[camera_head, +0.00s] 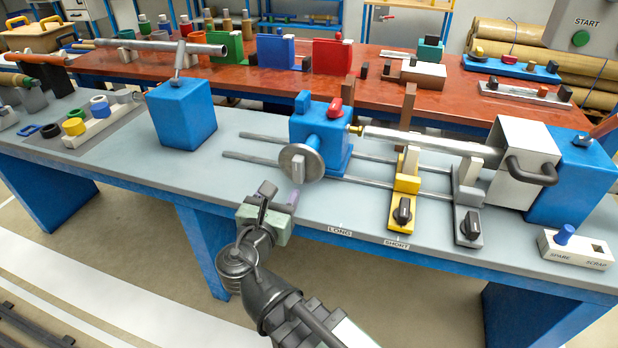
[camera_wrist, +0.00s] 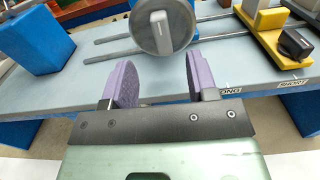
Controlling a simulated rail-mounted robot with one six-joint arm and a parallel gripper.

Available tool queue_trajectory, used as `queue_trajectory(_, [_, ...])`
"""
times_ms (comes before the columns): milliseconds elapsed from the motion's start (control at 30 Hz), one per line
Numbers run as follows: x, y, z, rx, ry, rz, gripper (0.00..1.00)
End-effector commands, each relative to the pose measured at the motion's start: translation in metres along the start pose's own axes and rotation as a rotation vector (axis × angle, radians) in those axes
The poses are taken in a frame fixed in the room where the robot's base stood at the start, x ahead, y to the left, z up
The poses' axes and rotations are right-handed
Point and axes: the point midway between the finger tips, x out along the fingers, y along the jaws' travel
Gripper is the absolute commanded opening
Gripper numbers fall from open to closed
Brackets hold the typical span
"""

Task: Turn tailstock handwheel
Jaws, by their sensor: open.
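The tailstock is a blue block (camera_head: 322,128) on two rails, with a red knob (camera_head: 335,108) on top. Its handwheel is a round grey disc (camera_head: 301,163) with a light bar handle across its face, on the near side of the block. In the wrist view the handwheel (camera_wrist: 166,28) is ahead, above and between my fingers, its bar handle close to upright. My gripper (camera_wrist: 156,82) is open, with two purple-padded fingers apart and nothing between them. In the head view my gripper (camera_head: 278,192) is just below and left of the handwheel, apart from it.
A metal rod (camera_head: 420,140) runs from the tailstock to the grey-covered headstock (camera_head: 522,160). Yellow (camera_head: 405,185) and grey (camera_head: 467,200) supports stand right of the handwheel. A blue block (camera_head: 182,115) stands left. The bench top between is clear.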

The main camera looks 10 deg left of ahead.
Motion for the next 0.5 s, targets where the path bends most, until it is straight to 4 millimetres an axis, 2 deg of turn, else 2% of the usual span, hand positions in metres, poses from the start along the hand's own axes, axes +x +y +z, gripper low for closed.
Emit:
queue_trajectory(167, [0.002,0.000,0.000,-0.041,0.003,-0.001,0.53])
queue_trajectory(267, [0.011,0.000,-0.001,-0.039,0.004,-0.003,0.53])
queue_trajectory(500, [0.066,0.001,-0.001,-0.037,0.005,-0.005,0.53])
